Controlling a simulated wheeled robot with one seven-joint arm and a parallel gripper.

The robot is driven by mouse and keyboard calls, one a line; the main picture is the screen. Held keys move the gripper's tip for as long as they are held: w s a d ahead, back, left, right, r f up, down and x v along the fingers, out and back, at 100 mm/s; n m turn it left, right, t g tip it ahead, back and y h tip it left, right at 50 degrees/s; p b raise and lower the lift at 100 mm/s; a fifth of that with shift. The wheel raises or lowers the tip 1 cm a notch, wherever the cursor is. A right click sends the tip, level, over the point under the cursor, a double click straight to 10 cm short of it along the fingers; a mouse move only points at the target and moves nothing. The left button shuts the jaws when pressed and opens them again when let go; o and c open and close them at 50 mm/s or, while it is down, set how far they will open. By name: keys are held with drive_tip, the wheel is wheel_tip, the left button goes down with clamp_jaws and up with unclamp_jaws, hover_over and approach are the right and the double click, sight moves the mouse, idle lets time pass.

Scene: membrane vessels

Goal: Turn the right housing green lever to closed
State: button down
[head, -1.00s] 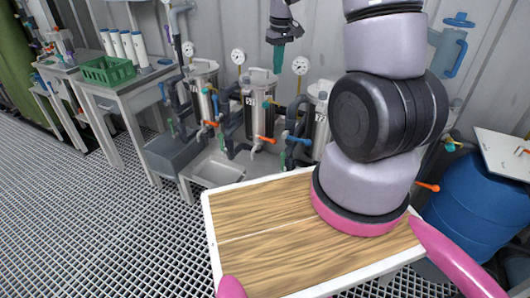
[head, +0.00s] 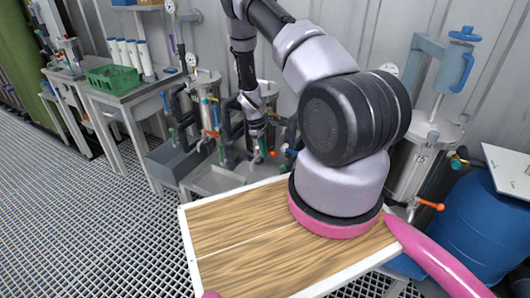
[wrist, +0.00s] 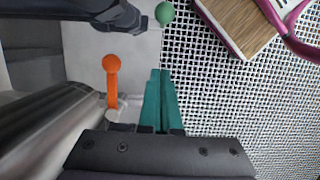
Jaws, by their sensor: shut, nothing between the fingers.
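In the wrist view my gripper (wrist: 160,76) is shut and empty, its two teal fingers side by side. A round green knob (wrist: 165,13), probably the end of the green lever, shows beyond the fingertips at the top, beside a dark pipe. It is apart from the fingers. An orange lever (wrist: 112,72) stands left of the fingers, next to a steel housing (wrist: 45,135). In the head view my gripper (head: 263,153) hangs low by the housings, near an orange lever end (head: 272,154). My arm hides most of the right housing, and the green lever's angle cannot be told.
The left housing (head: 205,100) stands with pipes to the left. A larger steel vessel (head: 407,170) and a blue barrel (head: 480,225) are at the right. Grating floor (head: 90,220) is free at the left.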

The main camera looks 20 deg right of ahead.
drive_tip(key=s+d+f, duration=0.3)
drive_tip(key=s+f, duration=0.1)
drive_tip(key=f, duration=0.2)
drive_tip(key=shift+s+d+f, duration=0.25)
drive_tip(key=shift+f, duration=0.05)
drive_tip(key=shift+s+d+r, duration=0.15)
drive_tip(key=shift+s+d, duration=0.25)
drive_tip(key=shift+s, duration=0.05)
